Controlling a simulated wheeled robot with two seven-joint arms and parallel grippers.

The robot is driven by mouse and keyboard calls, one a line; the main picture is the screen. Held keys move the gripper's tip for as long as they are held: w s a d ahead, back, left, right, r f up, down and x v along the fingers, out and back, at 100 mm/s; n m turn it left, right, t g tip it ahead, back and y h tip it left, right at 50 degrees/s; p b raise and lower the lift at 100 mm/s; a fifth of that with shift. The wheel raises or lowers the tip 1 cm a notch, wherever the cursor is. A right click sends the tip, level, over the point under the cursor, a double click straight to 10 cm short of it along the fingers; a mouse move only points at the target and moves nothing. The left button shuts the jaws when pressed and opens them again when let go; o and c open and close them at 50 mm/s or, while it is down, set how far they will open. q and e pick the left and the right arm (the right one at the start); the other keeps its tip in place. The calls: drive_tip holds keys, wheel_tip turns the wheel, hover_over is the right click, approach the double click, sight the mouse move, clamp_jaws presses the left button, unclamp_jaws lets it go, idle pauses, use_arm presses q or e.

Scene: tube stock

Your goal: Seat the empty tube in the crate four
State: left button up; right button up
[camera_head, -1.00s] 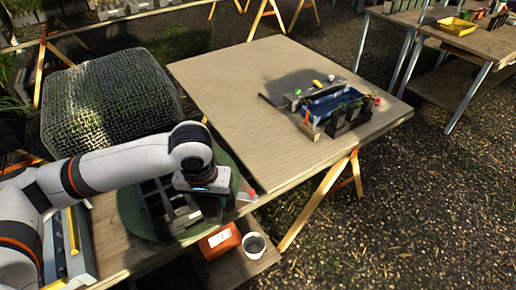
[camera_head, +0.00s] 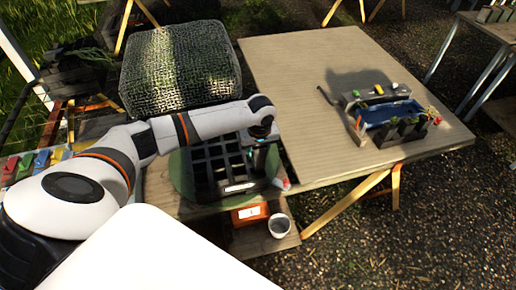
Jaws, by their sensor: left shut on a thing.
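A dark crate (camera_head: 207,171) with several square cells and a white label on its front stands on a round green mat (camera_head: 181,176) on the bench at the middle left. My left arm comes in from the left, and its gripper (camera_head: 262,168) points down at the crate's right side. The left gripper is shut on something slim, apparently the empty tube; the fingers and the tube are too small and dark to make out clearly. I cannot tell whether the tube is inside a cell or above it. My right gripper is not in view.
A wide board table (camera_head: 300,75) on the right carries a blue tray (camera_head: 392,112) with dark pots. A mesh-covered block (camera_head: 180,68) stands behind the crate. An orange box (camera_head: 250,214) and a white cup (camera_head: 279,226) sit on a lower shelf in front. The board's left part is clear.

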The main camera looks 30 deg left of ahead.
use_arm(q)
drive_tip(key=shift+a+f+b, duration=0.1)
drive_tip(key=shift+f+b, duration=0.85)
drive_tip(key=shift+b, duration=0.15)
drive_tip(key=shift+r, duration=0.1)
drive_tip(key=shift+p, duration=0.35)
drive_tip(key=shift+f, duration=0.3)
